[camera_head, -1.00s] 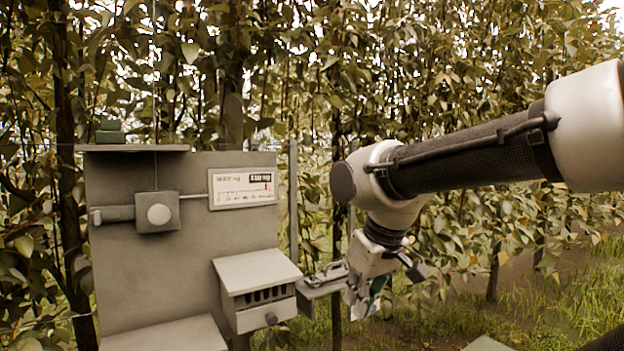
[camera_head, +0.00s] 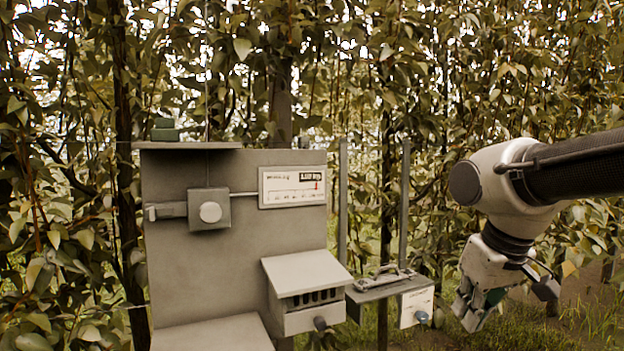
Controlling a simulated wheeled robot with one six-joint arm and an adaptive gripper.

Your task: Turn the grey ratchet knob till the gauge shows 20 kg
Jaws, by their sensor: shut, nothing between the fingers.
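The grey ratchet knob (camera_head: 210,212) is a round, light disc on a grey box (camera_head: 222,221) fixed to the upper left of an upright grey panel (camera_head: 236,172). A thin wire runs through the box. The gauge (camera_head: 292,187) is a white plate to the right of the knob, with a scale, a dark readout and a red mark near the right end. Its figures are too small to read. My gripper (camera_head: 468,312) is shut and empty. It points down at the right, well away from the knob and beyond the panel's right edge.
A box with a sloped lid and dark slots (camera_head: 306,275) juts from the panel's lower right. Beside it is a small shelf with a metal tool (camera_head: 385,277) and a white box with a blue knob (camera_head: 416,306). A green block (camera_head: 165,131) sits on top. Leafy trees stand behind.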

